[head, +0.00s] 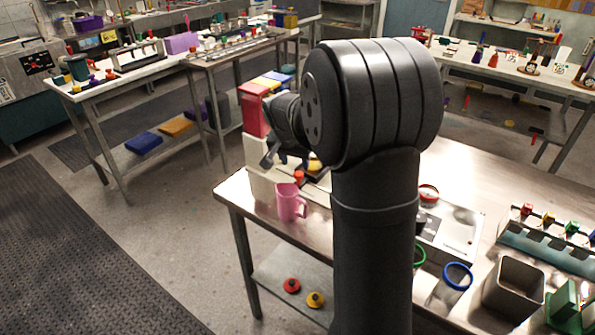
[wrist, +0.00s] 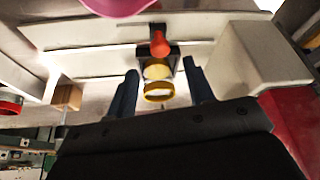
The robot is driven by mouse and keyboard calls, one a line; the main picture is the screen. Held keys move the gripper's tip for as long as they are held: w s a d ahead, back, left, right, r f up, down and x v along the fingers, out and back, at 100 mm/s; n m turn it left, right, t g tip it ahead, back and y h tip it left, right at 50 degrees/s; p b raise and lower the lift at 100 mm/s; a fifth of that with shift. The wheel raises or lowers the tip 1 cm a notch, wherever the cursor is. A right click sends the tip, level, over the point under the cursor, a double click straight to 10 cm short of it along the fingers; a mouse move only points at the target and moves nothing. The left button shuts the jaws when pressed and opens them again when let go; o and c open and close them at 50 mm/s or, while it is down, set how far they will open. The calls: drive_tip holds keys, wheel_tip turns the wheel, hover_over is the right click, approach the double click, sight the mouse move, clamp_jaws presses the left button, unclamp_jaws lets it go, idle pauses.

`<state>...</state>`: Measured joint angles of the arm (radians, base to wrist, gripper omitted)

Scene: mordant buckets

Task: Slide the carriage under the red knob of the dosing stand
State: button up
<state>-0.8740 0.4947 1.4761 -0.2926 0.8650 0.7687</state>
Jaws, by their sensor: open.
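The dosing stand shows in the head view as a pale body (head: 258,152) with a red upper block (head: 254,110), at the table's far left corner. In the wrist view its pale rails (wrist: 95,62) run across the picture. A red knob (wrist: 160,44) stands by a small dark carriage (wrist: 172,57); the knob also shows in the head view (head: 299,177). A yellow round piece (wrist: 157,70) and a yellow ring (wrist: 158,92) lie below the knob in the wrist picture. My gripper (head: 285,160) is open, its fingers either side of the yellow pieces, apparently holding nothing. My arm hides part of the stand.
A pink jug (head: 291,204) stands close in front of the stand, near the table edge. Right of my arm are a blue-rimmed container (head: 456,277), a square metal bin (head: 514,287) and a rack with coloured pieces (head: 548,237). Red and yellow knobs lie on the lower shelf.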

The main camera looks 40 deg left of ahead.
sight(298, 173)
drive_tip(key=x, duration=0.6)
drive_tip(key=shift+c, duration=0.5)
